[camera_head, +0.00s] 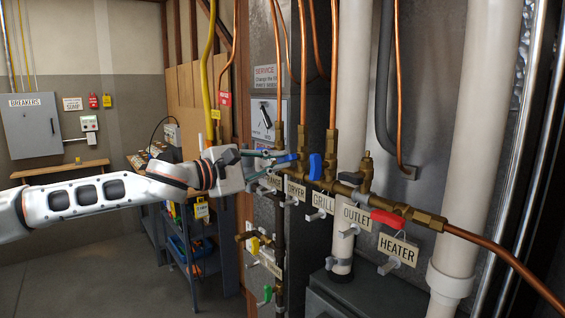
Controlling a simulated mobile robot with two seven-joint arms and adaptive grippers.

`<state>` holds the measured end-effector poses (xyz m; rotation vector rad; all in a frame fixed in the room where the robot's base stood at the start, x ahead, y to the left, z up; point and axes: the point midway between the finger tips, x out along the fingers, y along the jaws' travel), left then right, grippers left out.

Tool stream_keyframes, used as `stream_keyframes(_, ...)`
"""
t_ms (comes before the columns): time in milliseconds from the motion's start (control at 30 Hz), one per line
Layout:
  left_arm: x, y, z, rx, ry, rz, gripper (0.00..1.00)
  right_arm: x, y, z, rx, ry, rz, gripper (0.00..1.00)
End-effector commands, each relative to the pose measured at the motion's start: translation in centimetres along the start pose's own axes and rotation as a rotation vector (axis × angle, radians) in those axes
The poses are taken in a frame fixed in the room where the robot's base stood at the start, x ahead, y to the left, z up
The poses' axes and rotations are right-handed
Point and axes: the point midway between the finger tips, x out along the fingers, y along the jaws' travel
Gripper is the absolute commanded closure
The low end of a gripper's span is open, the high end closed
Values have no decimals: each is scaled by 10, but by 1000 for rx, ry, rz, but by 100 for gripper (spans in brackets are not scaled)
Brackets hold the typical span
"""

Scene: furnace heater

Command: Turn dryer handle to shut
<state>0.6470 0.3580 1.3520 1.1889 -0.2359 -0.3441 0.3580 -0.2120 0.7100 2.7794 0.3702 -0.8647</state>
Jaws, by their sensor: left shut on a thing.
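A brass gas manifold with several labelled valves stands right of centre. The dryer handle (288,158) is a blue lever above the DRYER tag (295,190), and it lies roughly sideways, its left end at my left gripper (268,160). My left arm reaches in from the left, and the gripper is shut on the dryer handle; the fingers partly hide the lever and the valve behind. Another blue handle (315,166) stands upright just to the right, close to the dryer lever. My right gripper is not in view.
A red handle (388,219) sits above the HEATER tag (398,249). Tags for GRILL (322,203) and OUTLET (356,215) hang between. Copper pipes rise close above the valves. White pipes (470,130) stand at right. A yellow pipe (208,70) runs behind my gripper.

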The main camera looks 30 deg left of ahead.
Motion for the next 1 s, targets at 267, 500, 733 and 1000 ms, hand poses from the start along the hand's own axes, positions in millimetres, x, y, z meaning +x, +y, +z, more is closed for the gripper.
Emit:
stream_keyframes(267, 0, 5, 2, 101, -1, 8, 100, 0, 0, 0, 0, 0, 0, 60)
stream_keyframes(500, 0, 5, 2, 220, -2, 8, 100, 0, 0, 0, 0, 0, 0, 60)
stream_keyframes(733, 0, 4, 2, 357, -1, 7, 100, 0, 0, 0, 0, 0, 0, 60)
stream_keyframes(1000, 0, 2, 0, 365, 0, 3, 69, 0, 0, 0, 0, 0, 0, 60)
